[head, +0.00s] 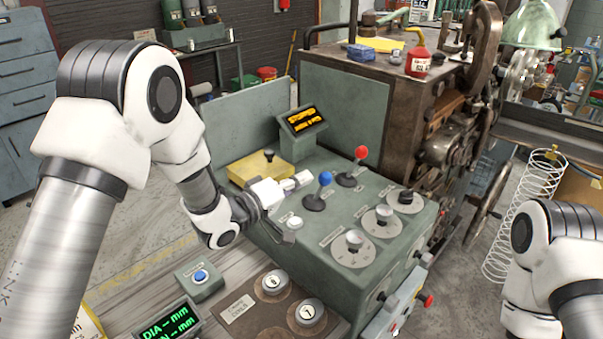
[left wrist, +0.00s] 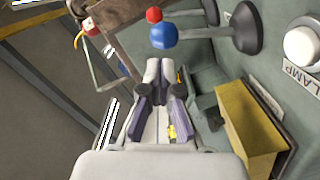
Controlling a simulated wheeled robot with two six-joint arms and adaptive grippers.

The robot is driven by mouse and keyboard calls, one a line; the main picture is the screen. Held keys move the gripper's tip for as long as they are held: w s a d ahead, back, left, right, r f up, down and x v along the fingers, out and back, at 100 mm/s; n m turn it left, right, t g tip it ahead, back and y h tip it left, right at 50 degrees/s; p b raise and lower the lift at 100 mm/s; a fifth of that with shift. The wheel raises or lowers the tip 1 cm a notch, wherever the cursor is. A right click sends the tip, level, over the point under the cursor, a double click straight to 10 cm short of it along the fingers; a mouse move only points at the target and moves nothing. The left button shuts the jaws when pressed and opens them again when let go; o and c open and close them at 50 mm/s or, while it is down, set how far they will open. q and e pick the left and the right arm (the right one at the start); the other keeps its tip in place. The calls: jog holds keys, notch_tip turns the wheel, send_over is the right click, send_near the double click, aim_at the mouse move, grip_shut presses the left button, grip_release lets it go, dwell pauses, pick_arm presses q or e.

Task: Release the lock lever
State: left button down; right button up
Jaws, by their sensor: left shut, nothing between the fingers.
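Two levers rise from the green control panel (head: 335,215). One has a blue knob (head: 325,178) and one a red knob (head: 361,152). Their labels are too small to read, so I cannot tell which is the lock lever. My left gripper (head: 304,179) is shut and empty, with its tips just left of the blue knob. In the left wrist view the shut fingertips (left wrist: 165,68) point at the blue knob (left wrist: 163,35), apparently with a small gap. The red knob (left wrist: 154,14) shows just beyond it. My right gripper is out of view.
A yellow box (head: 258,170) with a black-knobbed stick is behind my left gripper. A white lamp button (head: 295,222) and several dials (head: 353,243) are on the panel. A small display (head: 303,119) stands behind.

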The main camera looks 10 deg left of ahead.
pick_arm(q)
jog(key=v, duration=0.9)
jog(key=shift+a, duration=0.25)
